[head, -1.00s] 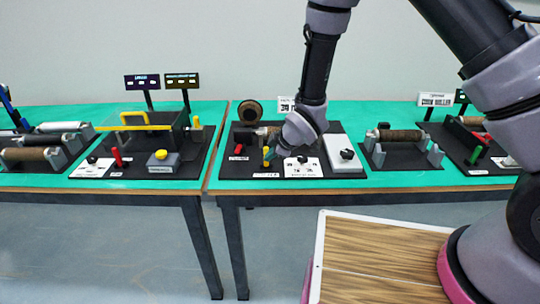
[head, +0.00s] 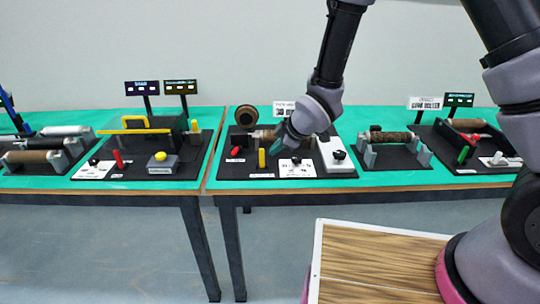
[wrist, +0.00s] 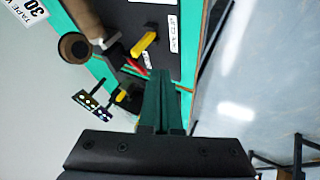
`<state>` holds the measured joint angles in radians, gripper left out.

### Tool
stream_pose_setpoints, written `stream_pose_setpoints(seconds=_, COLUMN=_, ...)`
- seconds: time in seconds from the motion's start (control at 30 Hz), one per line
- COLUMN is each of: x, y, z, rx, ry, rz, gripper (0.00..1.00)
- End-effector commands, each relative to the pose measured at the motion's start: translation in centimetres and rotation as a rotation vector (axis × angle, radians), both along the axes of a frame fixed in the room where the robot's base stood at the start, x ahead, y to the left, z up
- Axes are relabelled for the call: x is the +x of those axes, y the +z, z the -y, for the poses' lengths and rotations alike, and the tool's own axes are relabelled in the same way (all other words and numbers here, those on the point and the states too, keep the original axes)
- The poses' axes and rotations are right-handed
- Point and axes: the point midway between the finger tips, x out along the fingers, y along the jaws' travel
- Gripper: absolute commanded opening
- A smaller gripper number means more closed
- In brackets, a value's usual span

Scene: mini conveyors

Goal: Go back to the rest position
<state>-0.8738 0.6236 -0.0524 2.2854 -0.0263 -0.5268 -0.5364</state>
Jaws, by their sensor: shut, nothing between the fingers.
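My gripper (head: 284,138) is over the middle station in the head view, its dark green fingers shut and empty. In the wrist view the fingers (wrist: 160,85) lie together, with nothing between them. A yellow lever (head: 262,158) stands upright on the station's black base, apart from and left of the gripper; it also shows in the wrist view (wrist: 143,44). A red lever (head: 237,151) is to its left. My arm comes down from the top of the head view and hides part of the station's roller.
Beside the arm are a white box with a black knob (head: 338,155) and a brown roller (head: 388,137). A station with a yellow bar (head: 135,130) stands left. Signs stand along the back of the green tables (head: 350,184). The space above the tables is mostly clear.

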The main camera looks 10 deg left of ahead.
Motion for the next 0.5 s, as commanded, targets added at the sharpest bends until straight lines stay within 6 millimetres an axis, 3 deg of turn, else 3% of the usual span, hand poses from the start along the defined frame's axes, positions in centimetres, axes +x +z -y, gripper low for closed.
stream_pose_setpoints(seconds=0.17, x=-0.4, y=1.4, z=0.8, rx=0.001, ry=-0.002, rz=0.000, gripper=0.00)
stream_pose_setpoints(seconds=0.27, x=0.3, y=2.7, z=1.7, rx=0.009, ry=-0.043, rz=-0.007, gripper=0.00)
stream_pose_setpoints(seconds=0.37, x=2.1, y=5.7, z=3.9, rx=0.032, ry=-0.150, rz=-0.029, gripper=0.00)
stream_pose_setpoints(seconds=0.5, x=4.8, y=11.7, z=9.6, rx=0.089, ry=-0.391, rz=-0.087, gripper=0.00)
